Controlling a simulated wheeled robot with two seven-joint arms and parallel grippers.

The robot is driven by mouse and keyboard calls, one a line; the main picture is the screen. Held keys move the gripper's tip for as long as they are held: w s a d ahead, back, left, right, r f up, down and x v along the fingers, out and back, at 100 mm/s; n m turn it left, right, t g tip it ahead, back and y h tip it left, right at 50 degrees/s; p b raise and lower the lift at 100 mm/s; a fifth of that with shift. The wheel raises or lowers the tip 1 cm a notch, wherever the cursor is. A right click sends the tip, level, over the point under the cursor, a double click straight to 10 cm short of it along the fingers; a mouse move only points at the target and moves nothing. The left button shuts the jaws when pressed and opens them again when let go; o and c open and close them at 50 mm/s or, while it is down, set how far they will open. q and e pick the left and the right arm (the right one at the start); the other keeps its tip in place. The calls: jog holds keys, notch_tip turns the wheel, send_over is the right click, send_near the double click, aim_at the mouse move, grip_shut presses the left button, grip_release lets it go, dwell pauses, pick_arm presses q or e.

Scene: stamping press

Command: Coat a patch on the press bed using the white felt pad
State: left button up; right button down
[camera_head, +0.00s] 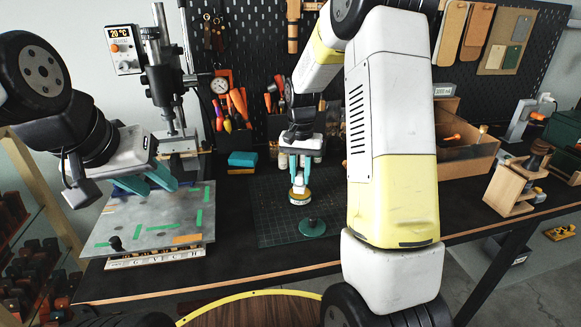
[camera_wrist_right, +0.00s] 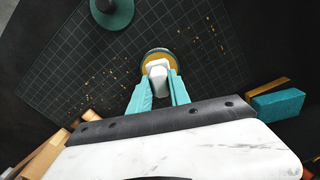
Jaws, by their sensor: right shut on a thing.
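My right gripper (camera_head: 299,168) is shut on the white felt pad (camera_wrist_right: 158,77), which shows between its teal fingers in the wrist view. The pad is at the mouth of a round tin with a yellow-brown rim (camera_head: 300,198); I cannot tell whether it touches the contents. The press bed (camera_head: 150,218) is a grey metal plate at the left, marked with green tape strips and an orange strip. My left gripper (camera_head: 148,184) is at the plate's far side, its teal fingers apart and empty; I cannot tell whether they touch the plate.
A green round lid with a knob (camera_head: 312,227) lies on the dark gridded mat (camera_head: 268,215) in front of the tin. A black knob (camera_head: 115,243) stands at the plate's front left. A teal block (camera_head: 242,159) is behind the mat. A wooden stand (camera_head: 510,190) is at the right.

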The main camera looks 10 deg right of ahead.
aim_at(300, 174)
jog(key=shift+f, duration=0.6)
dwell(1.1)
jog(key=shift+r, duration=3.55)
jog(key=shift+s, duration=0.1)
